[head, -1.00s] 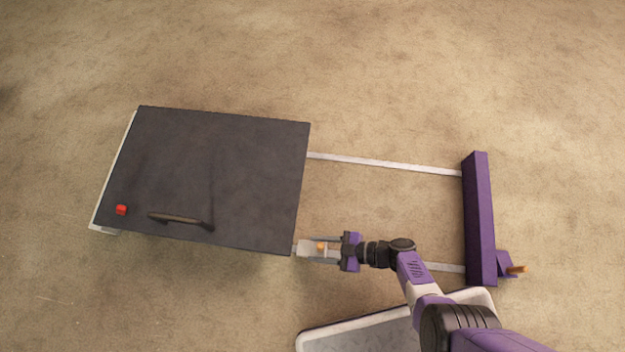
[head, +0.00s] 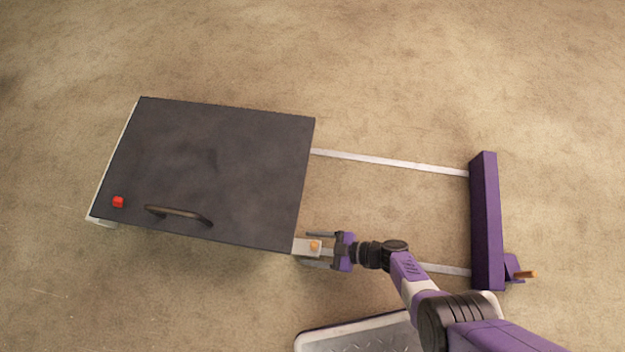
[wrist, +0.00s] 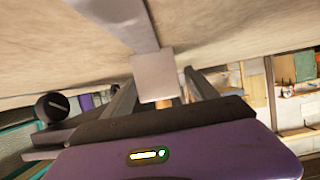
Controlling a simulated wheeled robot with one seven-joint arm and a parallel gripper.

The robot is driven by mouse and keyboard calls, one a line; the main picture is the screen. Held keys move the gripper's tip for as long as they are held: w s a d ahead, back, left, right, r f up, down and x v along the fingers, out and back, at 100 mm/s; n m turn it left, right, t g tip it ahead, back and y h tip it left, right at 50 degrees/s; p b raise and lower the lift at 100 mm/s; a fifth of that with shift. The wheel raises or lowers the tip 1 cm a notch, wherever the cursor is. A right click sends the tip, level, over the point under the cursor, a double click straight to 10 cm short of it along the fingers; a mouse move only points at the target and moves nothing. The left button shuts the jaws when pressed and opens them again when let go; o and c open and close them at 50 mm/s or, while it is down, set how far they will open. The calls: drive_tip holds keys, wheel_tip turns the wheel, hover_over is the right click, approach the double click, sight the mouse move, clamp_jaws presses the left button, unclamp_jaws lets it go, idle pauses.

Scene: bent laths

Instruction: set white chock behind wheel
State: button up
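In the wrist view the white chock (wrist: 155,74) appears between my fingers. My gripper (head: 305,250) is open, with a finger on either side of the chock and gaps visible beside it. No wheel shows in the head view; the cart top covers what lies below. A dark round part (wrist: 50,107) at the left of the wrist view may be a wheel; I cannot be sure.
Two pale rails (head: 395,163) run from the cart to a purple end beam (head: 487,220) with an orange-tipped piece at its side. A red knob (head: 118,202) and a dark handle (head: 180,214) are on the cart top. The carpet (head: 400,70) beyond is clear.

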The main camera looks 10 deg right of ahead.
idle(0.5)
drive_tip(key=p+v, duration=0.3)
drive_tip(key=v, duration=0.8)
drive_tip(key=shift+d+r+p, duration=0.1)
drive_tip(key=shift+d+p, duration=0.05)
drive_tip(key=shift+p, duration=0.25)
drive_tip(key=shift+s+d+r, duration=0.1)
drive_tip(key=shift+s+d, duration=0.05)
drive_tip(key=shift+d, duration=0.15)
